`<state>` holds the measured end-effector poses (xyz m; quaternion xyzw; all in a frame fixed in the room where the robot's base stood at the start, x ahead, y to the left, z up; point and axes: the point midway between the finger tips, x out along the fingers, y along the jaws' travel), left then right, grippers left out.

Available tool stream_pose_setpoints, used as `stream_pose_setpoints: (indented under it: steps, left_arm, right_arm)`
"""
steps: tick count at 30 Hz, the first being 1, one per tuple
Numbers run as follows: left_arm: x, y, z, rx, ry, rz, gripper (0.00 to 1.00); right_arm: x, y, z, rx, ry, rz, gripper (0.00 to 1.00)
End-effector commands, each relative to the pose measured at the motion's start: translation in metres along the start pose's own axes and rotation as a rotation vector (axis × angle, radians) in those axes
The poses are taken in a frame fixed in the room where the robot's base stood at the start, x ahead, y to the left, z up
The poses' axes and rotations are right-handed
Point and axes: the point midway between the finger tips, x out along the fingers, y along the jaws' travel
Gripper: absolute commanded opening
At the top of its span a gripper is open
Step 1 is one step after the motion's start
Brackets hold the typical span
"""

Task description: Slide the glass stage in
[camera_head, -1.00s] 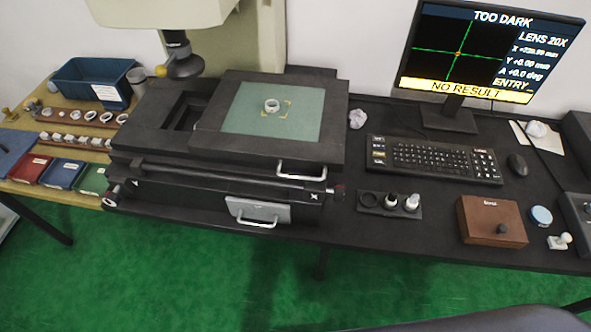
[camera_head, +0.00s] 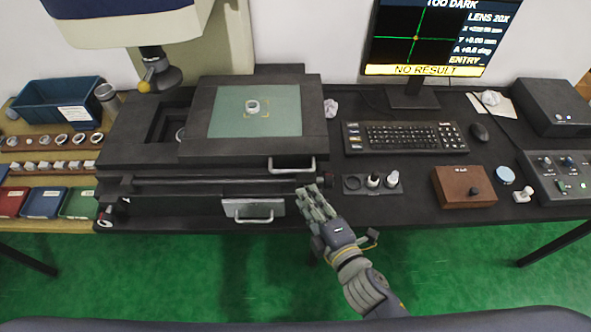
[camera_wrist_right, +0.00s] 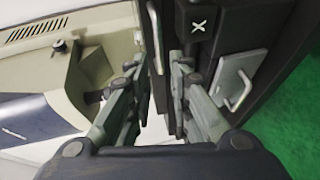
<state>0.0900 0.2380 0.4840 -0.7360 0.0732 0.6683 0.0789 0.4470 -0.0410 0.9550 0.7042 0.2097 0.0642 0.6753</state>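The glass stage, a black plate with a pale green glass pane (camera_head: 230,122), sits on the measuring machine, shifted right of the dark opening (camera_head: 165,124) near the lens (camera_head: 160,72). A small metal ring (camera_head: 253,106) lies on the glass. A silver bar handle (camera_head: 292,168) is on the stage's front edge; it also shows in the right wrist view (camera_wrist_right: 155,38), beyond the fingertips. My right gripper (camera_head: 309,193) is just below and in front of this handle, apart from it. In the wrist view its fingers (camera_wrist_right: 159,72) are parted with nothing gripped. My left gripper is out of view.
Below the stage is a second handle on a grey front plate (camera_head: 253,209). A lens holder (camera_head: 372,183), wooden box (camera_head: 463,187), keyboard (camera_head: 403,136) and monitor (camera_head: 425,40) stand to the right. Trays and rings occupy the left table. Free floor lies in front.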

Motion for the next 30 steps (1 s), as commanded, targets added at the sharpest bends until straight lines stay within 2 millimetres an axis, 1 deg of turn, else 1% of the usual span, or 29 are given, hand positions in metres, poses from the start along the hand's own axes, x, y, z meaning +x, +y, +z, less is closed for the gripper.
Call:
stream_pose_setpoints:
  steps: [1, 5, 12, 18, 24, 30]
  left_arm:
    - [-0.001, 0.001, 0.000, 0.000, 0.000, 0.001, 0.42]
    - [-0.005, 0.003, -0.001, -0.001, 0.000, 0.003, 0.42]
    - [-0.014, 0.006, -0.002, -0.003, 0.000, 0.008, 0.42]
    - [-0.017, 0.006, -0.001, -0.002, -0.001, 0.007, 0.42]
    - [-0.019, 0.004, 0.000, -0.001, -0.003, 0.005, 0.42]
    - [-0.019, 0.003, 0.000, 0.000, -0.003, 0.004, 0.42]
  right_arm:
    - [0.002, 0.003, 0.000, -0.005, 0.001, 0.005, 0.19]
    - [0.015, 0.004, 0.000, -0.004, 0.000, 0.006, 0.19]
    - [0.057, 0.005, -0.001, -0.001, 0.000, 0.005, 0.19]
    - [0.086, 0.003, 0.000, 0.000, 0.000, 0.004, 0.19]
    - [0.103, 0.003, 0.000, 0.000, 0.001, 0.004, 0.19]
    - [0.107, 0.002, 0.000, -0.001, 0.001, 0.003, 0.19]
